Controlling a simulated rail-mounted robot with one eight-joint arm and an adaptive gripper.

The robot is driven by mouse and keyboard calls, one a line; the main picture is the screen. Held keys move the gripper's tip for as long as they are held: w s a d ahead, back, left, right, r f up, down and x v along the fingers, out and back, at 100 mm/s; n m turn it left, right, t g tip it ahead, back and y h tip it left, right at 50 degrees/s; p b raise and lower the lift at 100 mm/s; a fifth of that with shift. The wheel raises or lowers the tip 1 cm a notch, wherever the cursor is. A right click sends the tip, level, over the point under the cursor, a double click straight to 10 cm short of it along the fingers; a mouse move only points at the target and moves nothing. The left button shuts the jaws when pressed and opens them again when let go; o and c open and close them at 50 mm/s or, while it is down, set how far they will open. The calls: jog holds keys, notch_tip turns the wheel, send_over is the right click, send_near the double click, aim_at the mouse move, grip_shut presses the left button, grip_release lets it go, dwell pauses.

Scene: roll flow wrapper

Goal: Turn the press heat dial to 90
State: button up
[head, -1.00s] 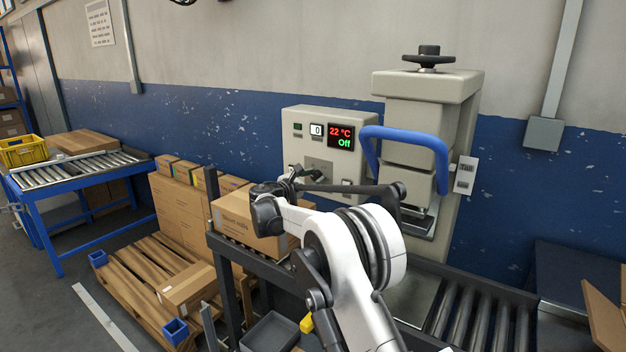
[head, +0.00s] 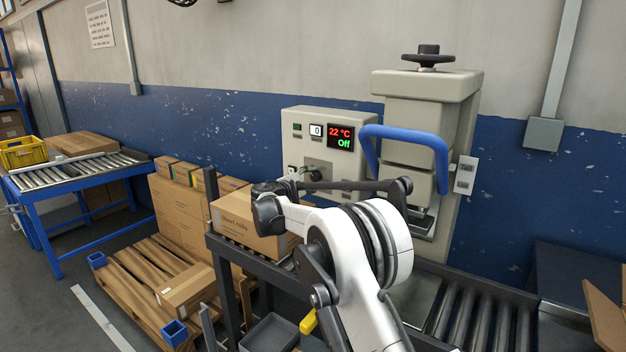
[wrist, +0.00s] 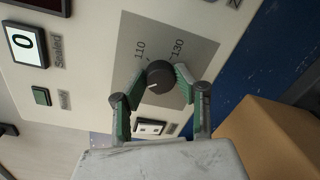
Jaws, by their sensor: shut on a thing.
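The press heat dial (wrist: 161,82) is a dark round knob with a pale pointer line, on a grey plate (wrist: 205,48) marked 110 and 130 in the wrist view. My gripper (wrist: 161,86) has its two green-padded fingers closed on either side of the dial. The other dial numbers, including 90, are not visible.
The press with a blue handle (head: 404,132) stands right of the control box. A counter reading 0 (wrist: 22,43) and a green button (wrist: 41,96) are on the panel. A cardboard box (head: 240,222) sits below the panel. A roller conveyor (head: 480,315) lies at the lower right.

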dwell(0.5)
jog(key=o, duration=1.1)
jog(key=v, duration=1.2)
jog(key=shift+r, duration=0.1)
